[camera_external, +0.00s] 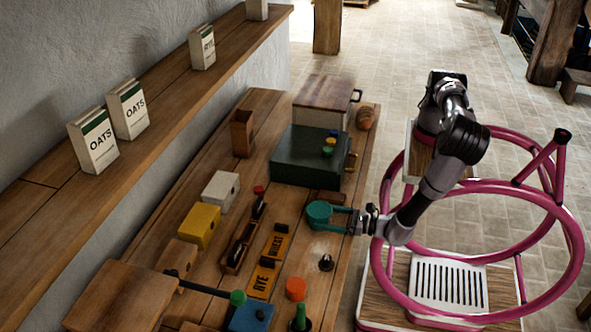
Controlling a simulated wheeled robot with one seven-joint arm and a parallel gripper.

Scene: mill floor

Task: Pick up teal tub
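The teal tub (318,212) is a small round tub on the wooden bench, in front of the dark green box. My gripper (331,218) reaches in from the right, low over the bench. Its two teal fingers are spread apart, about as wide as the tub. Their tips are at the tub's right side, one on the far side and one on the near side. I cannot tell whether they press on the tub or stand just clear of it.
The dark green box (302,168) stands behind the tub, with small coloured pieces on top. A black knob (326,262) and an orange round piece (296,289) are nearer. A shelf (190,99) with cartons runs along the wall.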

